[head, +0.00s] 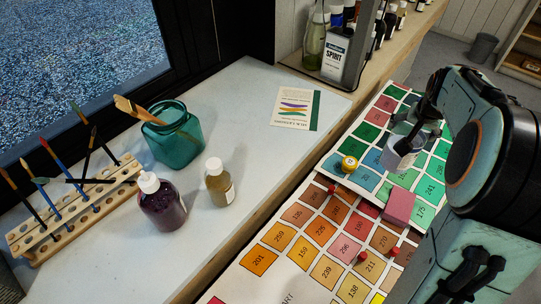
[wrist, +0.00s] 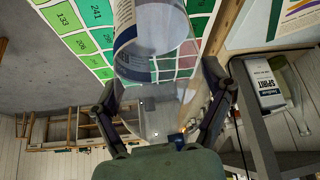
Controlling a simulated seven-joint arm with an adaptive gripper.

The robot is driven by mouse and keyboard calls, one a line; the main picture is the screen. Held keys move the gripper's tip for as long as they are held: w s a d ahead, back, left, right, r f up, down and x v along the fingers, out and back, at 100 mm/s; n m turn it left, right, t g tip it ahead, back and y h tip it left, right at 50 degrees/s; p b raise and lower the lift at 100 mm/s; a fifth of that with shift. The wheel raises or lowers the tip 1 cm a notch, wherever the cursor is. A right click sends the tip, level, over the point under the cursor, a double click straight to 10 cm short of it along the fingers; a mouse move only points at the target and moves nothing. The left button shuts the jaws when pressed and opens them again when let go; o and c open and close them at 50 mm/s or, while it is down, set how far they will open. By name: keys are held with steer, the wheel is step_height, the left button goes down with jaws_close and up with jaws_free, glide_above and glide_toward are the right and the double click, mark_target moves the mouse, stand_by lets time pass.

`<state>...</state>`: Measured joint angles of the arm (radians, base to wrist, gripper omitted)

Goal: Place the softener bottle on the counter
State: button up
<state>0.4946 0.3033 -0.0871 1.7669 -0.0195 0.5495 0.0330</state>
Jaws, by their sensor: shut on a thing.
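My gripper (wrist: 160,84) is shut on a clear, see-through bottle with a white and blue label (wrist: 152,40), which I take to be the softener bottle. In the wrist view a finger lies on either side of it. In the head view the bottle (head: 402,148) is over the numbered colour chart, partly hidden by my gripper; I cannot tell whether its base touches the chart. The pale counter (head: 262,150) lies to the left.
On the counter stand a brush rack (head: 75,210), a teal jar with a brush (head: 172,140), a dark purple bottle (head: 162,205) and an amber bottle (head: 219,185). A card (head: 296,108) lies farther back. A spirit can (head: 336,55) stands on the shelf. Mid-counter is clear.

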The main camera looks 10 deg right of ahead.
step_height(320, 180, up, 10)
steer(key=shift+r, duration=0.2)
steer(key=w+a+n+y, duration=0.2)
steer(key=a+n+y, duration=0.75)
steer(key=a, duration=2.35)
steer(key=s+a+n+g, duration=0.6)
steer(key=s+a+n, duration=1.1)
steer(key=s+a, duration=0.55)
steer(key=w+a+f, duration=0.3)
steer(key=a+f, duration=0.3)
steer(key=f, duration=0.3)
steer(key=w+a+f, duration=0.3)
steer(key=a+f, duration=0.3)
steer(key=f, duration=0.3)
steer(key=shift+w, duration=0.3)
